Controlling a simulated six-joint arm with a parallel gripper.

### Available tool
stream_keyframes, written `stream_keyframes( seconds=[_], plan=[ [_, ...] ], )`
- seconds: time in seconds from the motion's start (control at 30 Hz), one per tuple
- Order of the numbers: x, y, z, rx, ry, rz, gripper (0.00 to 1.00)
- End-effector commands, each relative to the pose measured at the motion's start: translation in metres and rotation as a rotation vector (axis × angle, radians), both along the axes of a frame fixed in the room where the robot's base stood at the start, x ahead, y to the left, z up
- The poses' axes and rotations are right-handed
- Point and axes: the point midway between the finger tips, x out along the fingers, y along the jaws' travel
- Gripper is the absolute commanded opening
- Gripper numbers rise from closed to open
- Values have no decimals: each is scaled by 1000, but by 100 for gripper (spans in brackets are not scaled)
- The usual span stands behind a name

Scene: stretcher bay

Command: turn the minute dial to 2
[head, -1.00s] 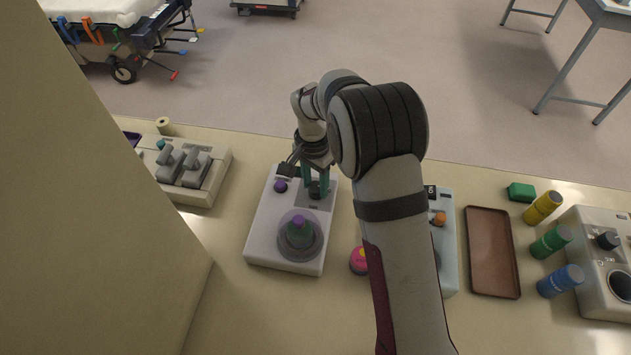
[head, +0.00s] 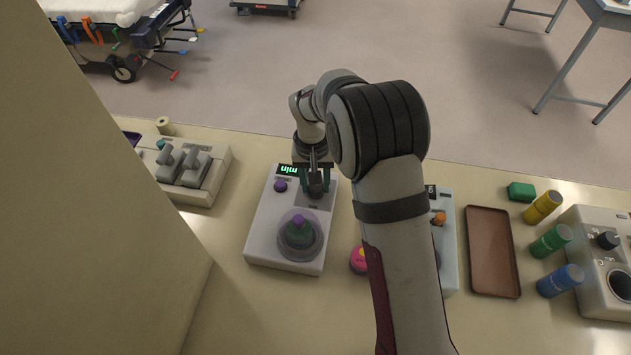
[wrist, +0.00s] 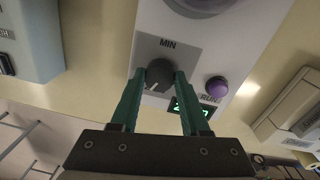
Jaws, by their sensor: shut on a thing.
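The minute dial (wrist: 160,73) is a dark round knob below the label MIN on a pale grey device (head: 263,238). In the wrist view my gripper (wrist: 160,78) has its two teal fingers on either side of the dial, shut on it. A pale pointer mark shows on the lower side of the dial; the number it points to is not readable. A lit green display (wrist: 188,106) is partly covered by a finger in the wrist view. My gripper (head: 316,185) stands over the dial there.
A purple RUN button (wrist: 217,87) sits close beside the fingers. A clear-ringed green and purple knob (head: 299,231) is at the device's front. A pink button (head: 358,261) and a brown tray (head: 493,252) lie to the right, a lever box (head: 190,175) to the left.

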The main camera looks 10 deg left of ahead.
Motion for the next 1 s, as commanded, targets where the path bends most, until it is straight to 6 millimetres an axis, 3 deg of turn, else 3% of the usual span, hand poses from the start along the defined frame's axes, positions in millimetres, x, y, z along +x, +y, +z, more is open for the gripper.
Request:
stream_keyframes(
  seconds=[0.57,0.6,0.7,0.77,1.0],
  plan=[
    [0,0,1,0,0,36,0],
    [0,0,1,0,0,35,47],
    [0,0,1,0,0,35,65],
    [0,0,1,0,0,35,76],
    [0,0,0,0,0,35,76]
  ],
)
